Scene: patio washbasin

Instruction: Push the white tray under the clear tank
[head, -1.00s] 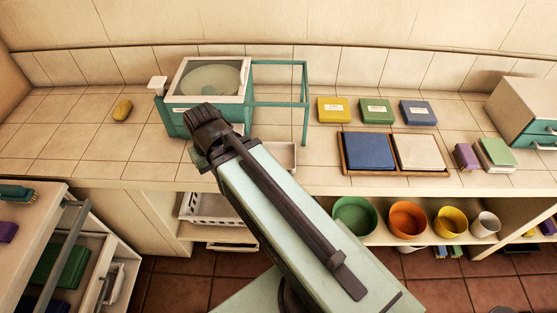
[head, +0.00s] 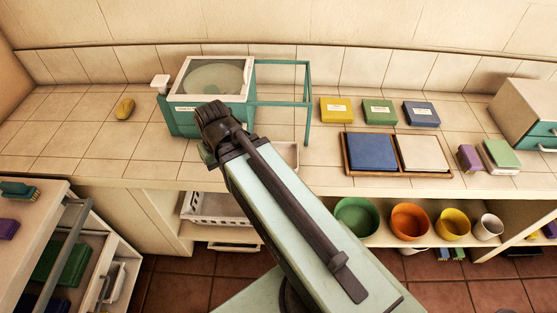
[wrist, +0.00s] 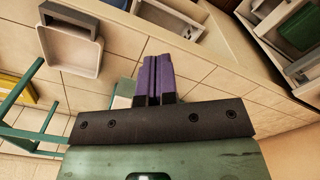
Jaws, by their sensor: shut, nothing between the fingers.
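The white tray (head: 287,155) lies on the tiled counter near its front edge, partly hidden by my arm in the head view. The wrist view shows the tray (wrist: 74,50) whole, shallow and empty, with a dark grey bar along one side. The clear tank (head: 210,80) has a teal body and a see-through top, and stands behind the tray and to its left. An open teal frame (head: 308,100) adjoins its right side; it also shows in the wrist view (wrist: 38,128). My gripper (wrist: 158,58) is shut and empty, its purple fingers together, apart from the tray. The head view hides the fingers.
A yellow sponge (head: 125,108) lies left of the tank. Yellow, green and blue boxes (head: 379,112) and a two-part wooden tray (head: 347,165) stand to the right. A white basket (head: 213,207) is on the shelf below. Open drawers (head: 75,250) jut out at the lower left.

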